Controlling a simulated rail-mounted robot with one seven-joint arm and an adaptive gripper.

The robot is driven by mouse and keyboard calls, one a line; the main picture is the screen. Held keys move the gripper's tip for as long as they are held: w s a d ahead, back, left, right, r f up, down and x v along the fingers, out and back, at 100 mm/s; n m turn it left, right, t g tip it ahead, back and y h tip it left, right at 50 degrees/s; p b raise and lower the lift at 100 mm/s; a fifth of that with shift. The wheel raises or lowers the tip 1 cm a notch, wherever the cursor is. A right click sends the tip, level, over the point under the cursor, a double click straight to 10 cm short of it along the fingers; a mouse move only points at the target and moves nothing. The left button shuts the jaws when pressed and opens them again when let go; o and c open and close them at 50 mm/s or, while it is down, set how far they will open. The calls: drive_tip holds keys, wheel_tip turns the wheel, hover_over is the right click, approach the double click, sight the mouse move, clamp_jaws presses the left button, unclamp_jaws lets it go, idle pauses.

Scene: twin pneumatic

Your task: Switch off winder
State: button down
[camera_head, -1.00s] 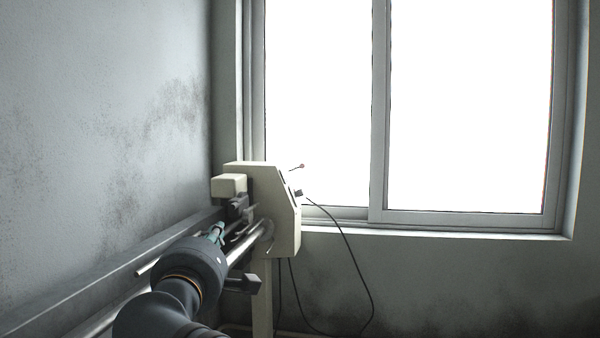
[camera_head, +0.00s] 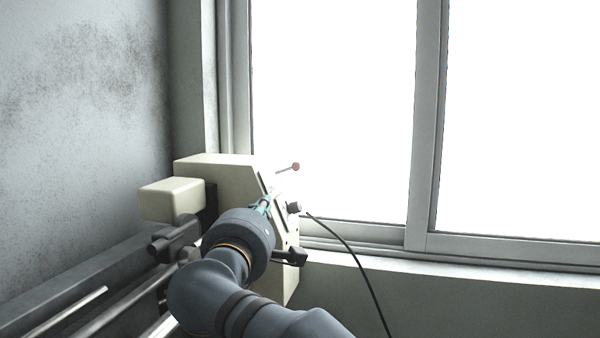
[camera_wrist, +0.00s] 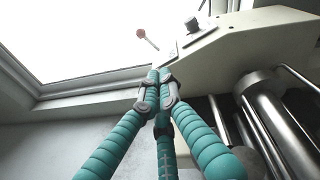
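The winder is a cream machine (camera_head: 215,172) in front of the window; its cream side also shows in the wrist view (camera_wrist: 255,55). A thin lever with a red ball end (camera_head: 295,167) sticks out from its upper sloping face; it also shows in the wrist view (camera_wrist: 141,34). A dark knob (camera_head: 294,207) sits on the same face, right of the lever in the wrist view (camera_wrist: 192,25). My gripper (camera_wrist: 160,77) has teal fingers with tips drawn together and nothing visible between them. In the head view, my gripper (camera_head: 263,205) overlaps the machine's front.
Metal rods (camera_head: 130,295) and a rail run along the wall at the left. In the wrist view, shiny rollers (camera_wrist: 275,120) lie right of my fingers. A black cable (camera_head: 350,255) hangs at the machine's right. The window sill (camera_head: 460,265) is clear.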

drive_tip(key=w+d+r+p, duration=0.1)
drive_tip(key=w+p, duration=0.2)
drive_tip(key=w, duration=0.3)
drive_tip(key=w+d+r+p, duration=0.1)
drive_tip(key=w+d+p, duration=0.1)
drive_tip(key=w+p, duration=0.2)
drive_tip(key=shift+w+d+r, duration=0.3)
drive_tip(key=shift+w, duration=0.85)
drive_tip(key=shift+y, duration=0.3)
